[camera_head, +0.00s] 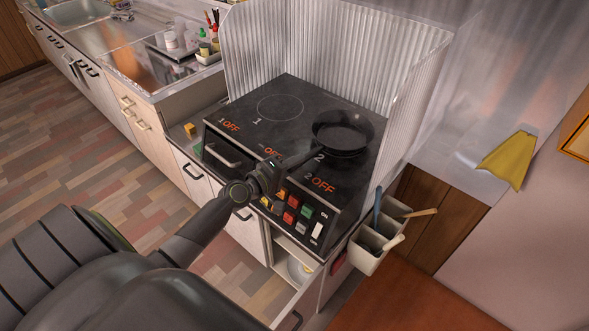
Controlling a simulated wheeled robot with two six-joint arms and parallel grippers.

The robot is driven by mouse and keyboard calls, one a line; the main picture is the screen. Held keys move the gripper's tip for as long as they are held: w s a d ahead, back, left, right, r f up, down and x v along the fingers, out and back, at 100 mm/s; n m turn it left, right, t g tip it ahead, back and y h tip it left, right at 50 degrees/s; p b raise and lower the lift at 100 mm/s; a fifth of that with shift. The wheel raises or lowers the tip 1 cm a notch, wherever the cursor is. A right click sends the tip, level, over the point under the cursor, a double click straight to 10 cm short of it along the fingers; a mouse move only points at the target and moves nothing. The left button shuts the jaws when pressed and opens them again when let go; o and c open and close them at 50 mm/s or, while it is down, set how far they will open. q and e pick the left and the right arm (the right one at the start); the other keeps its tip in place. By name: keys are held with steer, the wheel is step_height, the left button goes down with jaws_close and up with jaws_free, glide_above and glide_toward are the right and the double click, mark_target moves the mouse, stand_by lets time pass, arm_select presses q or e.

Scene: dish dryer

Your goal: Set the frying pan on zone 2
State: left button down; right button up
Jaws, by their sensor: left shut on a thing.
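The black frying pan (343,133) is over the ring marked 2 on the right of the dark stove top (250,150). I cannot tell whether its base touches the surface. Its handle points toward the lower left, to my left gripper (277,168), which is shut on it at the stove's front edge. The pan covers most of zone 2; the number 2 shows just in front of it. Zone 1 (280,107) on the left is bare. My right gripper is not in view.
A corrugated metal guard (300,45) walls the stove's back and sides. Coloured buttons (290,210) line its front. A utensil holder (372,245) hangs at the right front. A counter with bottles (170,42) and a sink (78,12) lies left. A yellow cloth (510,160) hangs right.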

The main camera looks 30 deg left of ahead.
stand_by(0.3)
arm_select(q)
steer(key=shift+f, duration=0.15)
steer(key=c, duration=1.3)
jaws_free()
steer(key=shift+s, duration=0.2)
steer(key=shift+b+v, duration=1.05)
steer(key=shift+v, duration=4.8)
